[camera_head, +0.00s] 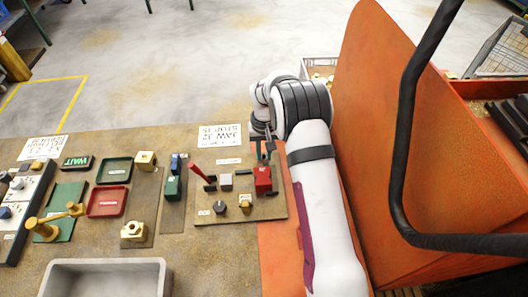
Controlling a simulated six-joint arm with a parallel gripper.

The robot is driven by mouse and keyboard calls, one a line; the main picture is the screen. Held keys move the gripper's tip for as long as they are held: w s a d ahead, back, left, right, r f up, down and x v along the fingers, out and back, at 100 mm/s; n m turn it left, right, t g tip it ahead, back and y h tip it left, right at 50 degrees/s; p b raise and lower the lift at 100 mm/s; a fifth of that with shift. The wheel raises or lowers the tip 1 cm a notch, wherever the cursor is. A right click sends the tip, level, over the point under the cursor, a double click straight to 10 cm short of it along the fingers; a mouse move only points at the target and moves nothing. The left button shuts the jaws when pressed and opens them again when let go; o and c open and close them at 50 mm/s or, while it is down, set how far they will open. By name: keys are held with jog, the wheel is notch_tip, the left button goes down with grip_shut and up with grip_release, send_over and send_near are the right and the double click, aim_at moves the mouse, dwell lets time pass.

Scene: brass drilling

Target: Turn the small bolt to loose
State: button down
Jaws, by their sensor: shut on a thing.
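A tan fixture board (265,208) lies at the right end of the bench. A red block (263,184) stands on it, with dark metal parts around it. My gripper (264,158) reaches down from the white arm at the top of the red block. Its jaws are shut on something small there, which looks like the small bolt. The bolt itself is hidden or too small to make out, so I cannot tell how far it is turned.
Trays, brass parts and a grey bin (108,278) lie to the left. An orange panel (385,130) rises on the right.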

aim_at(264, 155)
dwell(0.4)
jog(key=c, duration=1.1)
grip_release()
notch_tip(264, 155, up, 16)
jog(key=shift+f, duration=0.1)
